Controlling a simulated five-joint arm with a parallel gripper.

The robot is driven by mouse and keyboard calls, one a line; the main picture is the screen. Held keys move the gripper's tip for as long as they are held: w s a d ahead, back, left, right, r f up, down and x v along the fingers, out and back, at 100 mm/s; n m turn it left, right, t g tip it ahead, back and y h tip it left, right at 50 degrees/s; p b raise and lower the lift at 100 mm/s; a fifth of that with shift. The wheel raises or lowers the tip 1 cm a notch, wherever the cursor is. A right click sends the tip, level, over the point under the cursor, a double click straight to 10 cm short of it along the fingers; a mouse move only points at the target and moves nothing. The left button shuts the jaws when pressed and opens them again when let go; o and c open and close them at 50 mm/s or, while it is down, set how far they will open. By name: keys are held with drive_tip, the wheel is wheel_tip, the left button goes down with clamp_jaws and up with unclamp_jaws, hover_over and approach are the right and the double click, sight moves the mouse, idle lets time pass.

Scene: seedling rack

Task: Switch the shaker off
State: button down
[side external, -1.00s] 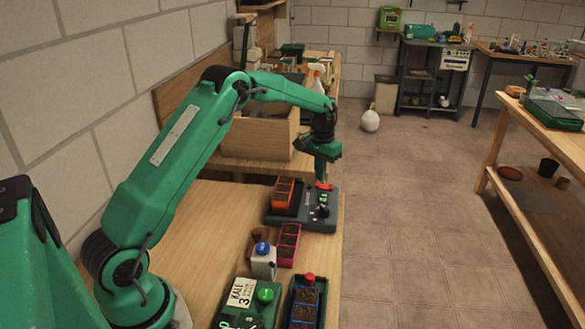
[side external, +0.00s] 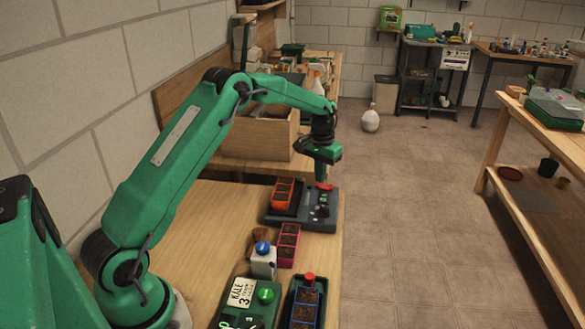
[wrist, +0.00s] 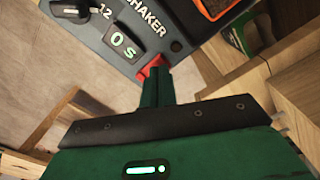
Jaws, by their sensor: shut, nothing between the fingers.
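The shaker (side external: 318,222) is a dark grey box on the wooden bench with an orange seedling tray (side external: 283,190) on its platform. In the wrist view its panel (wrist: 165,22) shows part of the word SHAKER, a display (wrist: 124,46) reading 0 s, and a black knob (wrist: 74,10). A red switch-like piece (wrist: 153,65) is at the panel's edge; it also shows in the side view (side external: 324,187). My gripper (side external: 320,180) is shut and empty, pointing down, its fingertips (wrist: 157,80) at the red piece. Contact and the switch's position are unclear.
A pink seedling tray (side external: 288,244) and a white bottle with a blue cap (side external: 263,263) stand before the shaker. Nearer are a green KALE box (side external: 235,312) and a dark tray with blue-rimmed pots (side external: 303,303). A wooden crate (side external: 265,136) stands behind. Open floor lies right.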

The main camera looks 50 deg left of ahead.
drive_tip(key=shift+f, duration=0.6)
idle(0.6)
drive_tip(key=shift+r, duration=3.55)
